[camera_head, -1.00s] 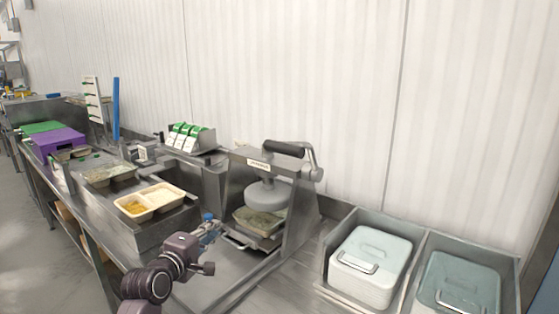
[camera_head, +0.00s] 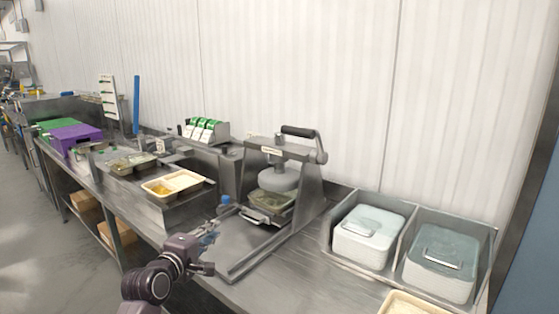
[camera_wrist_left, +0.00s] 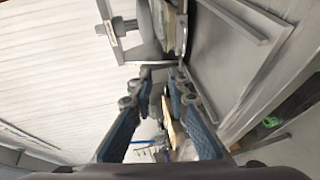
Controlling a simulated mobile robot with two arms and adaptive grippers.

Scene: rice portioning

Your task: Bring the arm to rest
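My left arm comes in at the bottom of the head view, and its left gripper (camera_head: 208,238) is over the front edge of the steel bench (camera_head: 240,288), left of the press. In the left wrist view the two blue-padded fingers of the left gripper (camera_wrist_left: 160,85) stand apart with nothing held between them. The press (camera_head: 280,176) has a dark handle on top and a grey round head above a tray (camera_head: 270,199) of greenish food. My right gripper is not in view.
A two-part tray (camera_head: 175,184) with yellow and white food stands left of the press. A pale tray (camera_head: 412,305) shows at the bottom right. The floor (camera_head: 45,225) at left is clear.

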